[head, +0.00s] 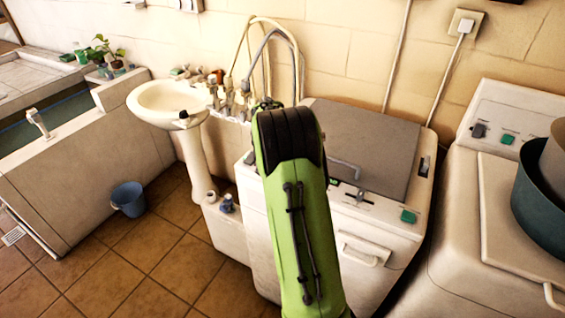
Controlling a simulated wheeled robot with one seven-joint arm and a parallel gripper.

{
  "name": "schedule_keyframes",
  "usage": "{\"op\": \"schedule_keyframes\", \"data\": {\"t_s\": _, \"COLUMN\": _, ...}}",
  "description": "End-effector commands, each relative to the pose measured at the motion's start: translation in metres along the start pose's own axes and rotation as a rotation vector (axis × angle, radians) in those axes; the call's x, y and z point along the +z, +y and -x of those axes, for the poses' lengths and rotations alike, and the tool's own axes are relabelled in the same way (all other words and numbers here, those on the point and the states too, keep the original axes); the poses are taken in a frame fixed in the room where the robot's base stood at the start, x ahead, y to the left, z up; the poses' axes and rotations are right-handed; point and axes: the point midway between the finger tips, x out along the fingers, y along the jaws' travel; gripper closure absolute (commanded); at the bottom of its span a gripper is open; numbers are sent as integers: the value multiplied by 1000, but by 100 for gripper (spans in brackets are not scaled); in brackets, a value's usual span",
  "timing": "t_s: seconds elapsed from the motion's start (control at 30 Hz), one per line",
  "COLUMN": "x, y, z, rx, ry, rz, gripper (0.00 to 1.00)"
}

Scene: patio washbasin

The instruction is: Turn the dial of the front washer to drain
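A white washer (375,222) with a grey lid (365,140) stands at the centre in the head view. Its front panel has a small dark control (360,196) and a green button (408,216); I cannot tell whether the control is the dial. A second white washer (455,225) stands at the right, with a dark knob (479,130) and a green button (507,139) on its rear panel. The dial markings are too small to read. My green arm rises in front of the centre washer and covers its left part. My gripper does not show.
A white pedestal washbasin (150,98) stands left of the centre washer, with hoses (292,42) behind it. A blue bucket (129,199) is on the tiled floor by the tub wall (85,180). Dark teal and brown tubs (540,212) sit on the right washer.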

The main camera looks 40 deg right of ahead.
Motion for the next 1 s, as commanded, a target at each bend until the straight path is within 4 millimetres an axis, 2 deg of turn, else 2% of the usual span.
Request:
{"op": "schedule_keyframes", "data": {"t_s": 0.53, "x": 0, "y": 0, "z": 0, "rx": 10, "ry": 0, "rz": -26, "gripper": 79}}
{"op": "schedule_keyframes", "data": {"t_s": 0.57, "x": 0, "y": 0, "z": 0, "rx": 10, "ry": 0, "rz": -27, "gripper": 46}}
{"op": "schedule_keyframes", "data": {"t_s": 0.7, "x": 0, "y": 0, "z": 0, "rx": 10, "ry": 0, "rz": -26, "gripper": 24}}
{"op": "schedule_keyframes", "data": {"t_s": 1.0, "x": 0, "y": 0, "z": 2, "rx": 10, "ry": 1, "rz": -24, "gripper": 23}}
